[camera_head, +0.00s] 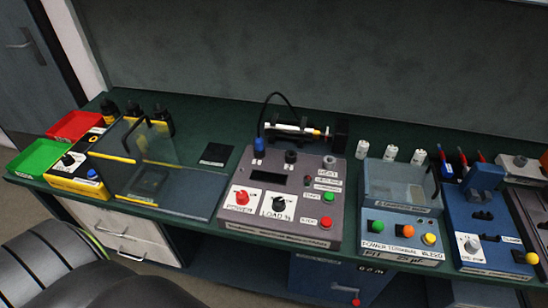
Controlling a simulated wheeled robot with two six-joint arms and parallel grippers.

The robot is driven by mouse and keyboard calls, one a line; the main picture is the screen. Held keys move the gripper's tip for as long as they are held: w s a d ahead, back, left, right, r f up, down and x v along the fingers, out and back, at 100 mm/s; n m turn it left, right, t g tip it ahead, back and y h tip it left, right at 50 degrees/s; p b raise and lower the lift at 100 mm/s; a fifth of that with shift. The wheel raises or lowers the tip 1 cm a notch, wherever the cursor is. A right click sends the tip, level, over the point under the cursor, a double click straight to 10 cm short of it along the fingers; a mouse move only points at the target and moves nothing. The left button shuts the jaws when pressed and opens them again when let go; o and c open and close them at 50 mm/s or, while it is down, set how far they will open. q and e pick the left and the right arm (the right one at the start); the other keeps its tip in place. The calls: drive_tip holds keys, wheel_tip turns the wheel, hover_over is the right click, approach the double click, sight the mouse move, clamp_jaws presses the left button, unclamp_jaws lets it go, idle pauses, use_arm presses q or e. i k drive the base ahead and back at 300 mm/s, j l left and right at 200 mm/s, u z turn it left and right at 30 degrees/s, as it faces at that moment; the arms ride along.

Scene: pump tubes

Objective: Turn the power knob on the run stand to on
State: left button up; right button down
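The run stand (298,229) is a grey-mauve box at the middle of the bench, with a sloped front panel. Its red power knob (242,197) sits at the panel's left above the label POWER. The knob's pointer is too small to read. To its right are a black load knob (279,204), a green start button (329,197) and a red button (325,222). The display (266,179) above the knobs is dark. Neither of my grippers is in view.
The dark green bench (347,228) holds a glass-walled station (186,184) left of the stand and a blue-grey box (403,236) with coloured buttons to its right. Green (36,159) and red (77,124) trays stand at far left. A black cable (265,112) arches behind the stand.

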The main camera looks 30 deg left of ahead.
sight(242, 198)
drive_tip(key=k+j+u, duration=0.1)
drive_tip(key=u, duration=1)
